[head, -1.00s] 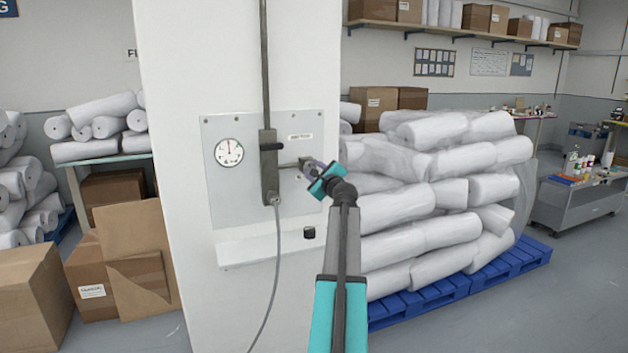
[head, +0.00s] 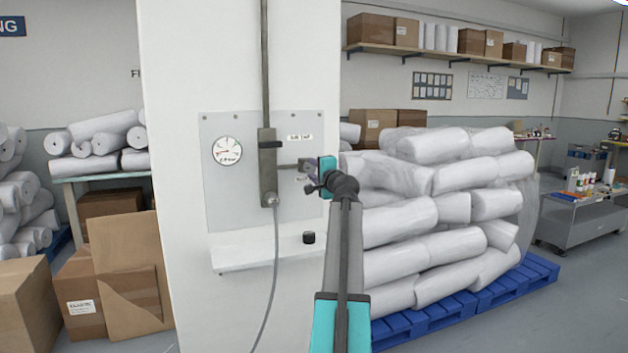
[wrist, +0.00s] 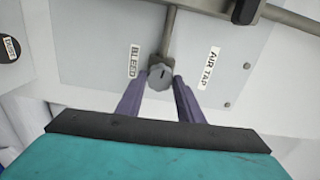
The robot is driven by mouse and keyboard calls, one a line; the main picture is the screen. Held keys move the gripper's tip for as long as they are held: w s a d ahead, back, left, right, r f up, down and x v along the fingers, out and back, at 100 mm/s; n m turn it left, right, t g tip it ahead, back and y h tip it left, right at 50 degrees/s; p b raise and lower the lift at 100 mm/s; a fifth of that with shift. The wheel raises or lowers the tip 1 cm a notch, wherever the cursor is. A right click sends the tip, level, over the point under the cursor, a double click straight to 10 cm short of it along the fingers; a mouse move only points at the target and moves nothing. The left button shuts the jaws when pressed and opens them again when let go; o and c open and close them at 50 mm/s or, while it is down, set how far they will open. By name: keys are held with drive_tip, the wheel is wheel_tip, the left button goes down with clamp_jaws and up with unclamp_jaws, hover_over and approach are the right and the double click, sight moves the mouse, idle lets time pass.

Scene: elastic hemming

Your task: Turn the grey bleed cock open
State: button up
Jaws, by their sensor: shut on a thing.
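The grey bleed cock (wrist: 160,78) is a small round knob with a dark line on its face, at the end of a thin pipe. It sits between a BLEED label (wrist: 133,62) and an AIR TAP label (wrist: 209,68) in the wrist view. My gripper (wrist: 160,84) is shut on it, one purple finger on each side. In the head view my gripper (head: 308,167) is at the pipe's right end and mostly hides the cock. A round gauge (head: 227,151) is on the panel at the left; its needle is hard to read.
The grey panel (head: 225,195) is on a white pillar. A grey valve body (head: 268,180) with a black handle and hose stands left of my gripper. Below, a white ledge (head: 245,252) carries a black cap (head: 308,238). Wrapped rolls (head: 430,235) on a blue pallet stand at right.

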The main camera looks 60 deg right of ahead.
drive_tip(key=shift+f+n+b, duration=0.15)
drive_tip(key=shift+n+b, duration=0.55)
drive_tip(key=shift+n, duration=0.2)
drive_tip(key=o, duration=1.1)
drive_tip(key=shift+s, duration=0.1)
drive_tip(key=shift+v, duration=6.85)
drive_tip(key=shift+a, duration=0.1)
